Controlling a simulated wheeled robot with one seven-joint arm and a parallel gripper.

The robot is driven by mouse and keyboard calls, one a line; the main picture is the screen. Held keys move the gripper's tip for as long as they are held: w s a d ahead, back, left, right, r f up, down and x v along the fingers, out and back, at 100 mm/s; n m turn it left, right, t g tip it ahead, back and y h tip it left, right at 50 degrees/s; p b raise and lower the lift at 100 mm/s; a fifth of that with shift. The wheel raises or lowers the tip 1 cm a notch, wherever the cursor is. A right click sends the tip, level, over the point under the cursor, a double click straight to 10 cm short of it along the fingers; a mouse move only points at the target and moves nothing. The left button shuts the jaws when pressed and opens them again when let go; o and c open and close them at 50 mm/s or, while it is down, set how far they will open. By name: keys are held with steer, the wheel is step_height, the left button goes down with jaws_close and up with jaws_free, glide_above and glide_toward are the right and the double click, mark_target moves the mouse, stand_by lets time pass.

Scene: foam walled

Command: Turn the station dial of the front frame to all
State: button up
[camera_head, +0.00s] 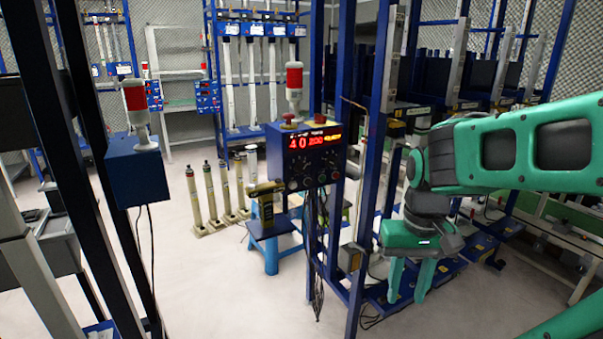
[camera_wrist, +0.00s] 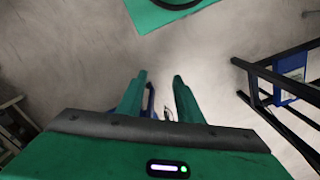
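The front frame's blue control box (camera_head: 305,155) sits on a blue upright near the middle of the head view. It has a lit red display (camera_head: 315,140) and several small knobs (camera_head: 308,178) below it. I cannot tell which knob is the station dial or where it points. My gripper (camera_head: 405,292) hangs to the right of the box and lower, pointing down, apart from it. Its two green fingers are spread with nothing between them. The fingers also show apart in the wrist view (camera_wrist: 161,95), over the floor. The control box is not seen in the wrist view.
A blue upright (camera_head: 372,150) stands between the control box and my gripper. A blue stool (camera_head: 270,240) is behind the box. Another blue box with a red lamp (camera_head: 137,172) is at left. Pale floor (camera_head: 225,290) is clear at front centre.

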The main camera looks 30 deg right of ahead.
steer(key=shift+o, duration=0.5)
steer(key=shift+s+r, duration=0.15)
steer(key=shift+s, duration=0.15)
steer(key=w+a+f+n+t+y, duration=0.15)
steer(key=w+a+n+t, duration=0.3)
steer(key=w, duration=1.05)
steer(key=w+a+f+n+t+y, duration=0.1)
steer(key=w+a+n+t+y, duration=0.4)
steer(key=w, duration=0.9)
steer(key=m+t+h, duration=0.7)
steer(key=m+t, duration=0.1)
steer(key=t, duration=0.1)
glide_toward(303, 169)
steer(key=w, duration=0.8)
steer(key=shift+w+d+r, duration=0.1)
steer(key=shift+w+r, duration=0.05)
steer(key=shift+w, duration=0.1)
